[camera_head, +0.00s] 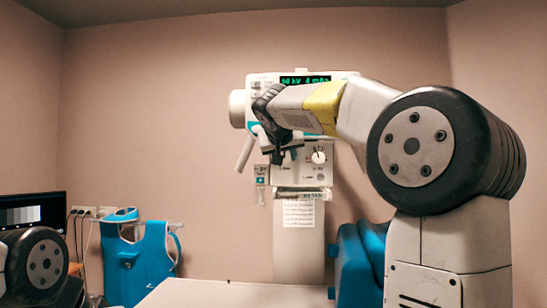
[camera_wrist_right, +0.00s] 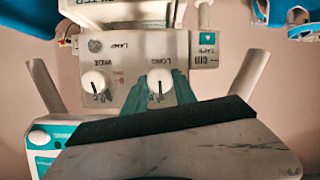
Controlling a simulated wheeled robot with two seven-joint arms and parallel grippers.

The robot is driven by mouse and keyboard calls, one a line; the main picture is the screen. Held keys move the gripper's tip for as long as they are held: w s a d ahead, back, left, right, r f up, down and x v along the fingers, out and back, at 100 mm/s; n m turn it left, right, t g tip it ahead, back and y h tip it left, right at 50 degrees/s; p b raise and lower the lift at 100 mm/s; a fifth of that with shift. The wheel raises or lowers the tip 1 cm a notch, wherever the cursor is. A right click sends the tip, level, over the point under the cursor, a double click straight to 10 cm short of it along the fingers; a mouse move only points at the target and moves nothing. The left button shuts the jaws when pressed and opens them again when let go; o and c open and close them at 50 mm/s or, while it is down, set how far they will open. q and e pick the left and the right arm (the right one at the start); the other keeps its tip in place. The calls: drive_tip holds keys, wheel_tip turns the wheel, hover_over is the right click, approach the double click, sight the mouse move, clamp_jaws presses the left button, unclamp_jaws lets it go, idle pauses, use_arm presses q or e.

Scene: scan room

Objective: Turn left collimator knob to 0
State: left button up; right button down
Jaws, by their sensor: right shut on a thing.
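The collimator (camera_head: 318,172) hangs under the white tube head, with dials on its front panel. In the right wrist view the panel shows upside down. The left collimator knob (camera_wrist_right: 160,79), white and labelled LONG, sits between the greenish fingers of my right gripper (camera_wrist_right: 161,88). The gripper is shut on it. In the head view my right gripper (camera_head: 284,154) reaches the panel's left part and hides this knob. The other knob (camera_head: 319,157) is free at right; it also shows in the wrist view (camera_wrist_right: 94,82). The held knob's exact setting is unclear. My left gripper is out of view.
A tape unit (camera_head: 261,181) hangs at the panel's left side, and a handle (camera_head: 245,152) slants down nearby. A white table (camera_head: 230,293) lies below. A blue apron (camera_head: 146,262) and a monitor (camera_head: 30,215) stand at left. Blue padding (camera_head: 358,265) is at right.

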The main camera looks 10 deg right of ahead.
drive_tip(key=shift+a+f+n+t+h, duration=0.1)
drive_tip(key=shift+f+n+t+h, duration=0.1)
drive_tip(key=shift+n+h, duration=1.5)
drive_tip(key=shift+a+f+n+t+h, duration=0.15)
drive_tip(key=shift+n+h, duration=0.55)
drive_tip(key=shift+n, duration=2)
drive_tip(key=shift+a+f+n+t+h, duration=0.1)
drive_tip(key=shift+n+t+h, duration=0.15)
drive_tip(key=shift+n+h, duration=1.45)
drive_tip(key=shift+w+n+y, duration=0.1)
drive_tip(key=shift+n+y, duration=0.5)
drive_tip(key=shift+n, duration=0.1)
drive_tip(key=c, duration=1)
unclamp_jaws()
drive_tip(key=v, duration=0.8)
